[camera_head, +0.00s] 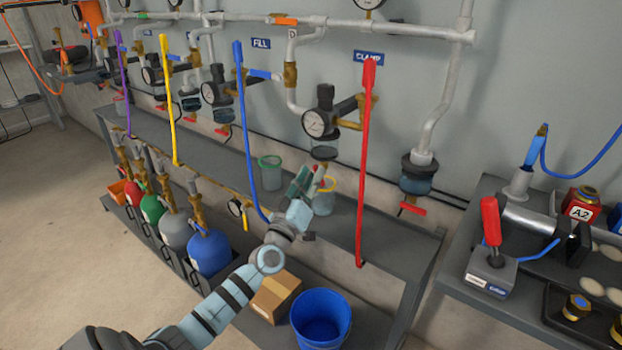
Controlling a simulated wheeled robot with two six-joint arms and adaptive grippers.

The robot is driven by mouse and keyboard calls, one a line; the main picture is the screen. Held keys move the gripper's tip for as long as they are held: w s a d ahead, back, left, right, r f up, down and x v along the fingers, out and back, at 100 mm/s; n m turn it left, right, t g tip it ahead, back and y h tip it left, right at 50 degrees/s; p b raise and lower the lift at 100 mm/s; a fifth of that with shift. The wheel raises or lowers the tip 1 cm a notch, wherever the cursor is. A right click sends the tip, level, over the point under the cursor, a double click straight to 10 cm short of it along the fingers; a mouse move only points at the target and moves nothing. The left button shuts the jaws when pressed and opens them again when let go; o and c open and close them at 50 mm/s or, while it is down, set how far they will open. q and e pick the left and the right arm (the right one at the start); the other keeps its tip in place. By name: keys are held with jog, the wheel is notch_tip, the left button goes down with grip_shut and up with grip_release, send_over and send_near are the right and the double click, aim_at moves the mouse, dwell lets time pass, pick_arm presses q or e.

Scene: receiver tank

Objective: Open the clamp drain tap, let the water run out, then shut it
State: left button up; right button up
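The CLAMP sign (368,57) is on the wall above a regulator with a round gauge (317,123). A clear bowl (325,146) hangs under this regulator, with a brass fitting below it. A small red piece, apparently the clamp drain tap (327,184), shows under the fitting. A clear cup with a yellow rim (324,202) stands beneath it on the shelf. My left gripper (308,176) is just left of the tap and partly covers the cup. Whether its fingers touch the tap, and how far they are apart, I cannot tell. My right gripper is not in view.
A long red hose (364,160) hangs right of the tap and a blue one (244,130) left of it. A green-rimmed cup (270,173) stands on the shelf. Another bowl (418,180) with a red tap (412,208) hangs further right. A blue bucket (320,318) is below.

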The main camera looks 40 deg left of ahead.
pick_arm(q)
jog(key=v, duration=1.2)
